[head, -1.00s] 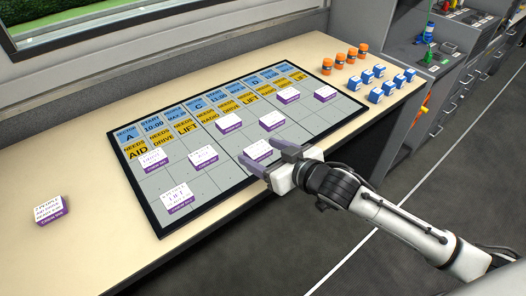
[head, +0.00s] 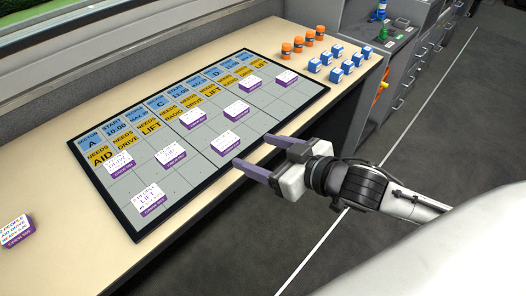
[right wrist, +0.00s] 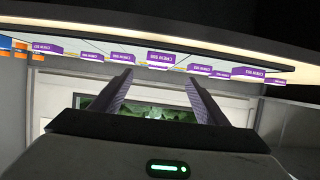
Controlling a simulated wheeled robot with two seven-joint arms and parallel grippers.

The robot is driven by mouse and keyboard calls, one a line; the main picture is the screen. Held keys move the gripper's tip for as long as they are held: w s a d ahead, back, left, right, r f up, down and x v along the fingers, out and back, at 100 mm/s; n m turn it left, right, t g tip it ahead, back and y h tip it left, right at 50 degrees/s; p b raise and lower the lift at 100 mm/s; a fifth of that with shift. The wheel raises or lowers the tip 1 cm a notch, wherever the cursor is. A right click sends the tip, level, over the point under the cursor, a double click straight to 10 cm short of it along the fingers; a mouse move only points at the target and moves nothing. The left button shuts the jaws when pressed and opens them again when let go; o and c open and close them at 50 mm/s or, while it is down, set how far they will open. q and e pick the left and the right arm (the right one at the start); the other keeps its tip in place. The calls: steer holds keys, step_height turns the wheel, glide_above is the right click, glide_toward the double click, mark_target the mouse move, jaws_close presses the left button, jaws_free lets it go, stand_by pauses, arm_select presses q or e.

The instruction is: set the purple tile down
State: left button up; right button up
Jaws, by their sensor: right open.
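Several white-topped tiles with purple edges lie flat on the dark-framed grey board (head: 205,175). One purple tile (head: 224,141) sits in the middle of the board, just beyond my right gripper (head: 252,150). Other purple tiles include one at the front left (head: 149,198) and one at the back right (head: 286,77). My right gripper is open and empty, clear of the tiles at the board's front edge. In the right wrist view, a purple tile edge (right wrist: 160,57) shows past the gap between the spread fingers (right wrist: 160,78). My left gripper is out of view.
A loose purple tile (head: 16,230) lies on the tan desk (head: 60,235) left of the board. Orange pieces (head: 298,44) and blue blocks (head: 337,75) stand at the desk's back right. Grey drawers (head: 400,70) stand beyond. Floor on the right is open.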

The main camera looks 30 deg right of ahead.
steer(key=s+a+f+g, duration=0.1)
steer(key=s+f, duration=0.4)
steer(key=f, duration=0.3)
steer(key=s+a+f+m+g+h, duration=0.1)
steer(key=s+f, duration=0.5)
steer(key=f, duration=0.3)
steer(key=s+a+f+m+g+h, duration=0.1)
steer(key=s+f+g, duration=0.1)
steer(key=s+f, duration=0.4)
step_height(320, 180, down, 3)
steer(key=shift+r, duration=0.15)
